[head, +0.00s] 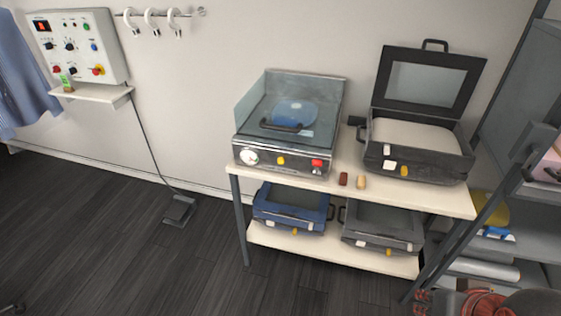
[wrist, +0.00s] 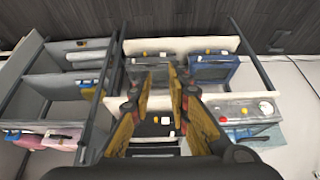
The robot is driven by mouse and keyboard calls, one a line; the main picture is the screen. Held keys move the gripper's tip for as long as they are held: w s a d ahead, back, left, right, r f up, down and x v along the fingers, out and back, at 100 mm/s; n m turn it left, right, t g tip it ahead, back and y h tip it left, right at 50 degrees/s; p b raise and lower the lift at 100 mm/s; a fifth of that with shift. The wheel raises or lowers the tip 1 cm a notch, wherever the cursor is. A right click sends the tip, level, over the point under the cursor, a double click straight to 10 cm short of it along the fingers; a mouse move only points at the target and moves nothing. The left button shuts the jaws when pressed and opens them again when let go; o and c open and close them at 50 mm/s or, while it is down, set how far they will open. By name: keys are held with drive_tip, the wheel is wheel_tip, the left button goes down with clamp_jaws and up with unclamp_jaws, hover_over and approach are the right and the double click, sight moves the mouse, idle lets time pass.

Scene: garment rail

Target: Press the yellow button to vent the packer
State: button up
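A grey metal machine with a clear cover and black handle (head: 283,126), which looks like the packer, stands on the left of the bench top. A blue round shape shows under the cover. Its front panel has a white gauge (head: 249,157), a small yellow button (head: 281,160) and a red button (head: 317,163). In the wrist view the machine (wrist: 250,110) is at the right, upside down, with its gauge (wrist: 266,108) visible. My gripper (wrist: 160,75) has its fingers apart with nothing visible between them. It is apart from the machine.
An open black case (head: 418,150) with a yellow knob stands right on the bench (head: 440,200). Two small blocks (head: 352,181) lie between. A blue case (head: 292,207) and a grey case (head: 382,227) sit below. A control box (head: 78,47) hangs left. Dark floor before the bench is clear.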

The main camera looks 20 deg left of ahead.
clamp_jaws()
idle(1.3)
